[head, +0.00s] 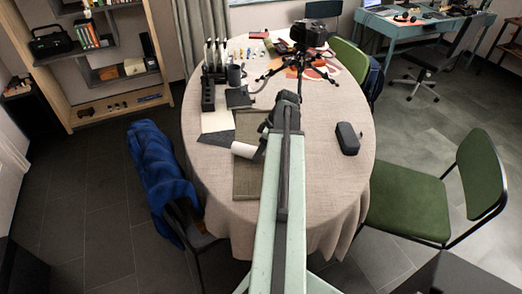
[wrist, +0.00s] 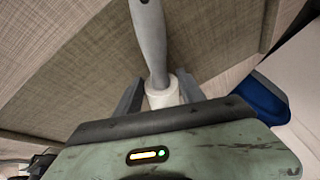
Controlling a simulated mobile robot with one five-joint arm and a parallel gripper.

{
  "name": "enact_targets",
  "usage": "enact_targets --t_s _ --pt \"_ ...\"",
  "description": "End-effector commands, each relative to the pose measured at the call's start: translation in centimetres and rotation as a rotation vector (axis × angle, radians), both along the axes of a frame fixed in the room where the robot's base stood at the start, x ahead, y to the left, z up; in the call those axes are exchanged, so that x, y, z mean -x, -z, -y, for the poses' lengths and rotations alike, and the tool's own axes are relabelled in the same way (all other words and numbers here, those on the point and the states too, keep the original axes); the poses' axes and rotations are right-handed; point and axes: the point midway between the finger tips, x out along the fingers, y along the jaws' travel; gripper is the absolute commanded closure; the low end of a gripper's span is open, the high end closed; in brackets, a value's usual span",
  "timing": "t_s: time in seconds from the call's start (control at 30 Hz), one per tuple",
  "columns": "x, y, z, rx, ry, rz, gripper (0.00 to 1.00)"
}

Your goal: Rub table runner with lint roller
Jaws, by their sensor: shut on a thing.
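The table runner (head: 246,184) is an olive-brown strip lying across the near side of the round table. In the wrist view its woven cloth (wrist: 215,40) fills most of the background. The lint roller has a white roller end (head: 243,150) over the runner, left of my gripper (head: 262,146). In the wrist view its grey handle (wrist: 151,40) runs up from a white part between my fingers (wrist: 160,92). My gripper is shut on the lint roller. My arm hides part of the runner's right side. I cannot tell whether the roller touches the cloth.
The round table (head: 325,185) has a beige cloth. A dark case (head: 348,138) lies right of my arm. A camera on a tripod (head: 308,35) stands behind, with a black rack (head: 208,90) at left. A blue-draped chair (head: 155,165) and green chair (head: 410,205) flank the table.

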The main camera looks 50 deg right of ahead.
Motion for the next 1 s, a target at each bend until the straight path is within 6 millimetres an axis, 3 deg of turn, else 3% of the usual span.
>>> enact_targets --t_s 0.17,0.57,0.83,1.0 --pt "-0.4 0.1 -0.1 0.000 -0.001 0.000 0.97" --pt "-2.7 0.0 2.8 0.002 0.000 0.001 0.97" --pt "-3.0 0.0 3.2 0.001 0.000 0.000 0.97" --pt "-3.9 0.0 4.4 0.001 0.000 0.000 0.97"
